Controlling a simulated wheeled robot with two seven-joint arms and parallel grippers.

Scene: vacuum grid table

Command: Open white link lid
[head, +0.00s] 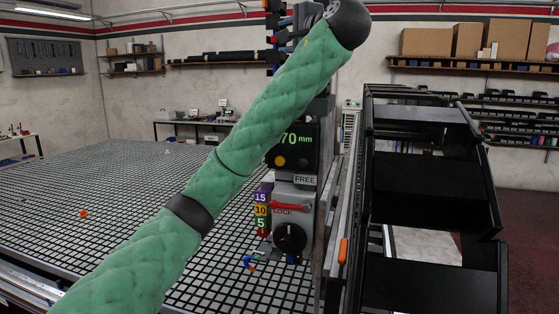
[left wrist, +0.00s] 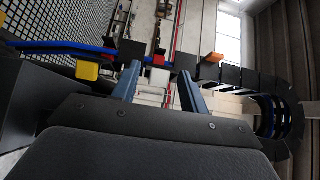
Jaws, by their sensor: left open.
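In the left wrist view, a black link chain (left wrist: 238,76) crosses the picture and curves round at the right. Blue hoses run along it at the left. A yellow lid (left wrist: 87,70) and two orange-red pieces sit on it, one near the middle (left wrist: 158,60) and one raised to its right (left wrist: 214,57). Contact cannot be told. The gripper is hidden in the head view.
In the head view, a column with a display (head: 293,146) and a black knob (head: 290,238) stands behind my green left arm. A black frame with shelf-like panels (head: 428,185) is at the right. The grid table (head: 110,205) at the left is mostly clear, with a small orange piece (head: 84,214).

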